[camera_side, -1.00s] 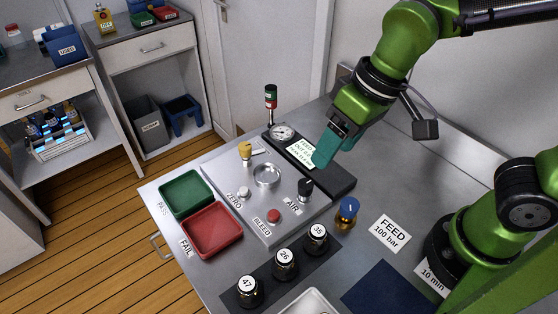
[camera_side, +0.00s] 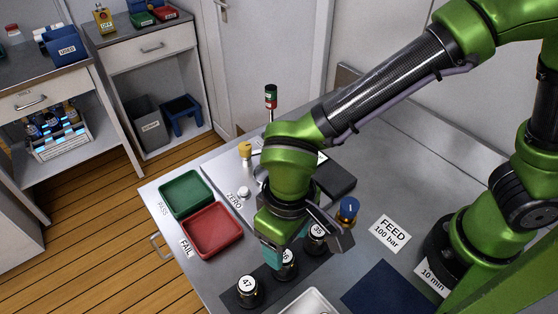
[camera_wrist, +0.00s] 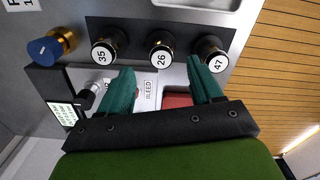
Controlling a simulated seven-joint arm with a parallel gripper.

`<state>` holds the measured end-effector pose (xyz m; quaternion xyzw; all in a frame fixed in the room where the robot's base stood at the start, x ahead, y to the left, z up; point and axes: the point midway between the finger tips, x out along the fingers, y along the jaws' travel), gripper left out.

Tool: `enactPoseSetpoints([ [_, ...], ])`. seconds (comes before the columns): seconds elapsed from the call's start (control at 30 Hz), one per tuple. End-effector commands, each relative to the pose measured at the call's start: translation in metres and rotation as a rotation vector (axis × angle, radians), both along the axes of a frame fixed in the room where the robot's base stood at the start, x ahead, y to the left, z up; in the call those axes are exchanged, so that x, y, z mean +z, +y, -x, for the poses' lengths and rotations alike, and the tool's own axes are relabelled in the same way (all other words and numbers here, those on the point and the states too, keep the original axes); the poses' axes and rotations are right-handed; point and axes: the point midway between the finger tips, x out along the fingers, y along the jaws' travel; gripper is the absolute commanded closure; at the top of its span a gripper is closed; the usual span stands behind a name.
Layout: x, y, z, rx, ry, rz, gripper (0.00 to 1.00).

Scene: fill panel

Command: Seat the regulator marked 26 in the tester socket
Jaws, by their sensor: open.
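The regulator marked 26 (camera_side: 287,270) stands upright on a dark strip, between the one marked 47 (camera_side: 249,291) and the one marked 35 (camera_side: 317,240). In the side view my gripper (camera_side: 272,256) partly covers 26. The wrist view shows regulator 26 (camera_wrist: 160,52) just beyond and between my two teal fingertips (camera_wrist: 160,76). The fingers are open with nothing between them, and I see no contact. Regulators 35 (camera_wrist: 103,52) and 47 (camera_wrist: 213,58) stand to either side. The tester panel (camera_side: 222,168) is behind my arm, which hides most of its round socket.
The green PASS tray (camera_side: 187,194) and red FAIL tray (camera_side: 213,230) lie left of the panel. A blue-capped fitting (camera_side: 348,210) stands right of 35. A pale tray (camera_side: 308,303) is at the front.

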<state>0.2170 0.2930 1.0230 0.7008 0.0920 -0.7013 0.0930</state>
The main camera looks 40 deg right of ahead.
Motion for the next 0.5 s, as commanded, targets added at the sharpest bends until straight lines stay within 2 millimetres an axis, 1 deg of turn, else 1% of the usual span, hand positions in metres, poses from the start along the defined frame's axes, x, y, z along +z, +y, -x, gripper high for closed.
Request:
enactPoseSetpoints([
  [0.03, -0.009, 0.000, 0.000, 0.000, 0.002, 0.003, 0.35],
  [0.1, -0.016, 0.000, 0.000, 0.000, 0.002, 0.001, 0.35],
  [0.27, -0.025, 0.000, 0.000, -0.001, 0.001, 0.000, 0.35],
  [0.33, -0.033, 0.000, 0.000, 0.000, 0.002, 0.003, 0.35],
  [0.5, -0.060, 0.001, 0.001, -0.001, 0.004, 0.002, 0.35],
])
